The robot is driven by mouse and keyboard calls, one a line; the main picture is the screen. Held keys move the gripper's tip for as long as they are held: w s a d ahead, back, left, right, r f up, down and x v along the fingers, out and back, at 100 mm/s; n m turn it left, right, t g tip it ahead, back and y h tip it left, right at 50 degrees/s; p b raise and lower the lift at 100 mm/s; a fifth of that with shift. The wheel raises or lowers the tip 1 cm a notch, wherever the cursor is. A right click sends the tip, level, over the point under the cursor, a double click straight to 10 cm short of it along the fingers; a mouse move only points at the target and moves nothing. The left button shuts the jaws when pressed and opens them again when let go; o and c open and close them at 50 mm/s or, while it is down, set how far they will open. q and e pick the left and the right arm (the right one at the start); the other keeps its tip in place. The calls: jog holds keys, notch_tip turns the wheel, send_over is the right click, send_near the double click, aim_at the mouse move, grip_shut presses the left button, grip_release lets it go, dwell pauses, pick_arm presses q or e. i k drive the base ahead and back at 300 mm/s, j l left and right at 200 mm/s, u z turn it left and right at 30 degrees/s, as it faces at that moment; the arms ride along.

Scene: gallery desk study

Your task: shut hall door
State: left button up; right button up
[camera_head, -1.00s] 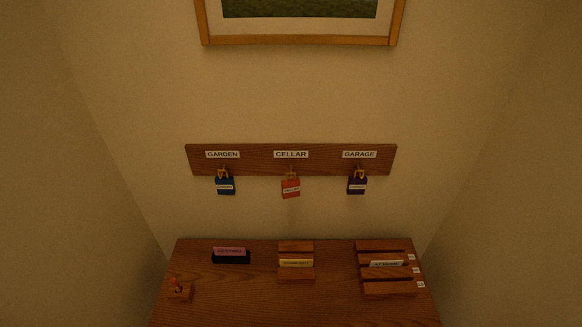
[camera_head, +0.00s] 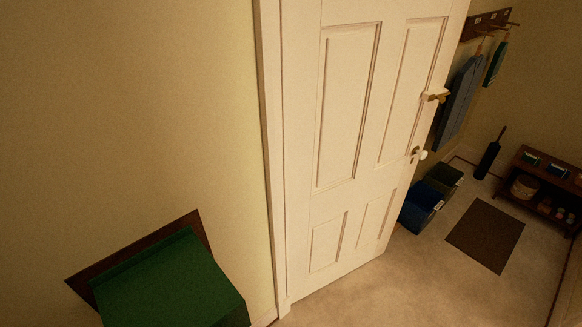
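The hall door (camera_head: 345,130) is a white panelled door that stands open, swung away from its frame (camera_head: 272,150). A brass lever handle (camera_head: 435,96) is near its free edge, with a smaller brass and white fitting (camera_head: 418,153) below it. Past the door's free edge I see into the hall. Neither of my grippers shows in the head view.
A green box-like object (camera_head: 170,285) over a dark board is at lower left. The pale floor before the door is clear.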

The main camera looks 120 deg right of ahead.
aim_at(363, 75)
jog(key=z, duration=4.45)
jog(key=i+l, duration=1.25)
jog(key=i, duration=0.15)
